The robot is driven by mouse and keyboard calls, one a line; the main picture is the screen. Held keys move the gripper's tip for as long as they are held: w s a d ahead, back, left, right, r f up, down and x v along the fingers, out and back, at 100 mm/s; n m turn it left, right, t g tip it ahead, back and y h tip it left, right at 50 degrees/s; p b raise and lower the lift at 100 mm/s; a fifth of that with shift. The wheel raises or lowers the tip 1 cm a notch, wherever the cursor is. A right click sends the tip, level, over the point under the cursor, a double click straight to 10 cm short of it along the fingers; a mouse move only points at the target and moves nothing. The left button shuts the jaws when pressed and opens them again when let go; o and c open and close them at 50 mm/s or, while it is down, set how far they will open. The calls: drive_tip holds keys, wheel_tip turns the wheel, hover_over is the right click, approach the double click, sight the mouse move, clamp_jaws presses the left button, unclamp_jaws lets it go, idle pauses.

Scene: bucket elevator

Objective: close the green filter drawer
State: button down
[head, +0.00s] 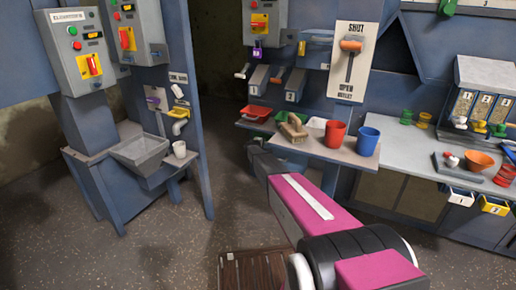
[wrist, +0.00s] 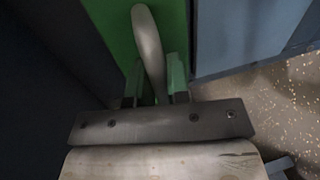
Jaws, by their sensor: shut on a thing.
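In the wrist view, the green drawer front (wrist: 115,28) shows as a narrow upright strip between dark side panels. A curved grey metal handle (wrist: 147,32) stands out from it. My gripper (wrist: 154,88) is at this handle, with one finger on each side, and is shut on it. The lower end of the handle is hidden behind a bolted metal bar. In the head view, my magenta arm reaches toward the area below the shelf. The drawer and my fingertips cannot be made out there.
A shelf (head: 337,151) above my arm carries a wooden brush (head: 293,128), a red cup (head: 335,133) and a blue cup (head: 367,141). A counter (head: 405,150) with small items stands to the right. A blue stand (head: 110,190) is at the left, with open floor between.

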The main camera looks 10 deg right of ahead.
drive_tip(key=x, duration=0.2)
drive_tip(key=r+x, duration=0.1)
drive_tip(key=x, duration=0.1)
drive_tip(key=shift+w+d+f, duration=0.1)
drive_tip(key=shift+w+d, duration=0.05)
drive_tip(key=shift+w, duration=0.2)
drive_tip(key=c, duration=1.1)
unclamp_jaws()
drive_tip(key=shift+d, duration=0.1)
drive_tip(key=shift+s, duration=0.1)
drive_tip(key=v, duration=1)
drive_tip(key=shift+s+a, duration=0.2)
drive_tip(key=shift+a, duration=0.05)
